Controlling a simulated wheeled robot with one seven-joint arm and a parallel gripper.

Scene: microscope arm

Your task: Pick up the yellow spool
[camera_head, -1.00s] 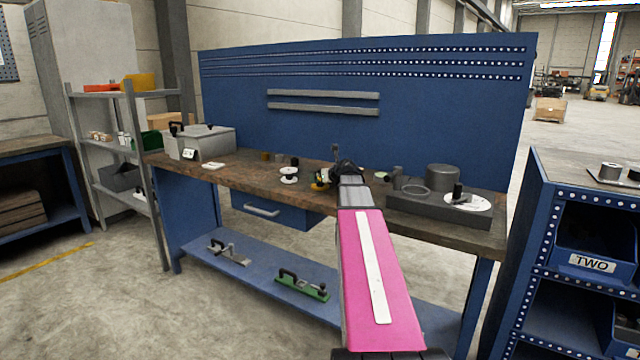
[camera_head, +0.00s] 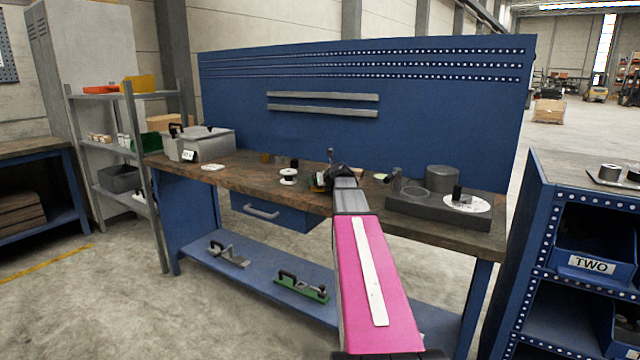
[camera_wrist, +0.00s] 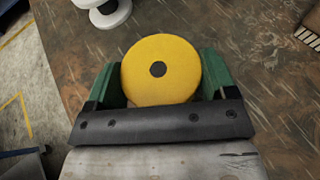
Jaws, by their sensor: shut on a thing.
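The yellow spool (camera_wrist: 160,68) is seen from above in the wrist view, a round yellow disc with a dark centre hole. My gripper (camera_wrist: 162,84) has its green fingers on the left and right sides of the spool, shut on it. In the head view my gripper (camera_head: 332,180) is low over the workbench (camera_head: 240,180), near its middle. The spool is mostly hidden there by the gripper and arm. I cannot tell whether the spool still touches the bench top.
A white spool (camera_head: 288,176) stands just left of my gripper; it also shows in the wrist view (camera_wrist: 108,12). A grey block (camera_head: 430,207) with a cylinder (camera_head: 442,178) and a white disc lies to the right. A grey box (camera_head: 200,143) stands at the bench's left end.

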